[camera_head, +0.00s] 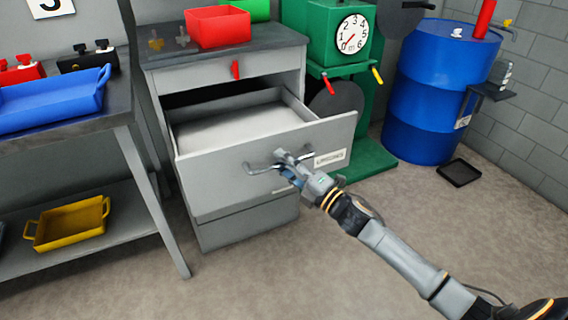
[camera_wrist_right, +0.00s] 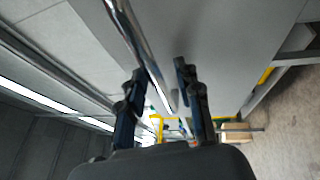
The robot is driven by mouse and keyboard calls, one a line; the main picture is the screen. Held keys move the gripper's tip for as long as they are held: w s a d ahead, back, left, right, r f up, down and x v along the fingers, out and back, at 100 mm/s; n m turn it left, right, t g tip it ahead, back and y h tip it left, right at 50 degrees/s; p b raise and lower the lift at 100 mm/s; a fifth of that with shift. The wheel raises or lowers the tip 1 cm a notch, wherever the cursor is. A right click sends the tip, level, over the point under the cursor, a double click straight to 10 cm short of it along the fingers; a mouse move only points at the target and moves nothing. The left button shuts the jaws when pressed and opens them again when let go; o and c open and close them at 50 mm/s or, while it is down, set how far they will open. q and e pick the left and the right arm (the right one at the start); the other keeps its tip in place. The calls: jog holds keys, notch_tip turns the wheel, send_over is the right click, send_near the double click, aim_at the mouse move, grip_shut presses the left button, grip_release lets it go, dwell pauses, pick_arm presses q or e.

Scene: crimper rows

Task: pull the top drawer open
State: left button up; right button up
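The grey metal cabinet (camera_head: 250,225) stands left of centre in the head view. Its large drawer (camera_head: 240,154), under a narrow fixed-looking band, is pulled well out and shows an empty, pale inside. A shiny bar handle (camera_head: 258,168) is on its front, beside a white label (camera_head: 330,158). My left gripper is not in view.
A red bin (camera_head: 218,27) sits on the cabinet top. A workbench (camera_head: 130,100) with a blue tray (camera_head: 50,105) stands at left. A green scale (camera_head: 325,40) and blue drum (camera_head: 435,90) stand at right. The floor in front is clear.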

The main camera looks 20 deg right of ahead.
jog(key=v, duration=1.2)
dwell(0.5)
